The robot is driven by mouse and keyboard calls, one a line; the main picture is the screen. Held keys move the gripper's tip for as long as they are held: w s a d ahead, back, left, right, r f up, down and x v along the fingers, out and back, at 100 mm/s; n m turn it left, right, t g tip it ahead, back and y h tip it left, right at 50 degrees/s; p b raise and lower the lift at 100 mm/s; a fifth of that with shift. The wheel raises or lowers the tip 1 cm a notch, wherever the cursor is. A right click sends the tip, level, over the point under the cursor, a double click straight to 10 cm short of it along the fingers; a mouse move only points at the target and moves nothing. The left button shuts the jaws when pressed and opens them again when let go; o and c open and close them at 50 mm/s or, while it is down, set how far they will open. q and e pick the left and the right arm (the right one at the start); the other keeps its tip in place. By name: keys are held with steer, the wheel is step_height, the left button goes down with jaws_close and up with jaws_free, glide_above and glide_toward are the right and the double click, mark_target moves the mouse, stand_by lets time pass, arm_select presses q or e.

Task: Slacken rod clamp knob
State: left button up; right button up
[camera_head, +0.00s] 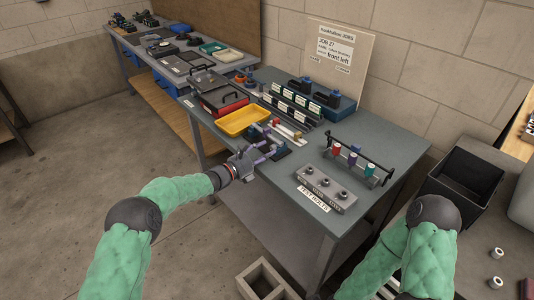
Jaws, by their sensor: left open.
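My left gripper (264,152) reaches in from the left over the front edge of the workbench (270,184). Its jaws are open beside a small dark-based fixture (283,151) with a pale rod-like part. The gripper partly covers this fixture, and I cannot tell whether they touch. I cannot single out the rod clamp knob at this size. A rack with a black rod (362,153) and red, purple and green cylinders stands farther right on the bench. My right arm comes in at the lower right, and its gripper is not in view.
A grey block with bolts (327,189) sits near the bench's front right edge. A yellow tray (243,120) and a red case (222,100) lie left of the fixture. A black bin (465,177) stands at the right. A job sign (340,50) stands behind.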

arm_select(q)
steer(key=shift+w+d, duration=0.5)
steer(key=shift+d, duration=0.05)
jaws_close()
steer(key=shift+n+b, duration=0.5)
steer(key=shift+r, duration=0.1)
steer(key=shift+w, duration=0.1)
